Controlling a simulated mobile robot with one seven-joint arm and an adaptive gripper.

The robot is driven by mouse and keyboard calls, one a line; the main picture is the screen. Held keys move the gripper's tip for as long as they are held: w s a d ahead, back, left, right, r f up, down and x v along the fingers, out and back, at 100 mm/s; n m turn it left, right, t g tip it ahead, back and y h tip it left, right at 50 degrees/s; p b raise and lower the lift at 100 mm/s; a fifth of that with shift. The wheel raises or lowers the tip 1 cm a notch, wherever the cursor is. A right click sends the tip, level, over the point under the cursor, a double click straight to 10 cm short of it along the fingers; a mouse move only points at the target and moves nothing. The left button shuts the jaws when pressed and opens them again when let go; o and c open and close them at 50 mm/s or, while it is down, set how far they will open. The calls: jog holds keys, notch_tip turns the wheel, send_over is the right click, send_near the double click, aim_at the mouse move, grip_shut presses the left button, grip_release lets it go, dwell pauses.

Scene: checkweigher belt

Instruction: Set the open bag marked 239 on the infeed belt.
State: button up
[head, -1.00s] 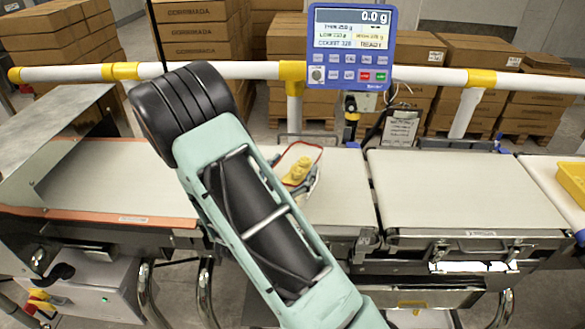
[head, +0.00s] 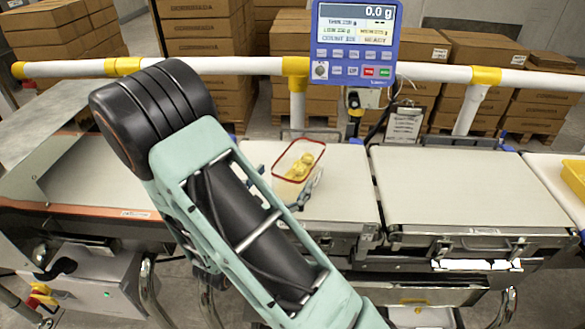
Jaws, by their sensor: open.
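The open bag (head: 290,174) is clear with a red rim and holds yellow pieces. It appears to rest on the white infeed belt (head: 345,205), just right of my arm, with its mouth facing up. Its 239 mark cannot be read. My gripper (head: 307,190) is partly hidden behind my arm; a grey finger shows at the bag's lower right side. The gripper is open, and whether the finger still touches the bag is unclear.
The weighing belt (head: 465,190) to the right is empty. The blue display (head: 353,45) above reads 0.0 g. A white rail (head: 235,67) with yellow joints runs behind the belts. A yellow tray (head: 574,180) stands at the far right. Stacked cartons (head: 195,30) stand behind.

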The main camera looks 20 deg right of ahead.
jog(key=v, duration=0.4)
jog(key=shift+s+a, duration=0.3)
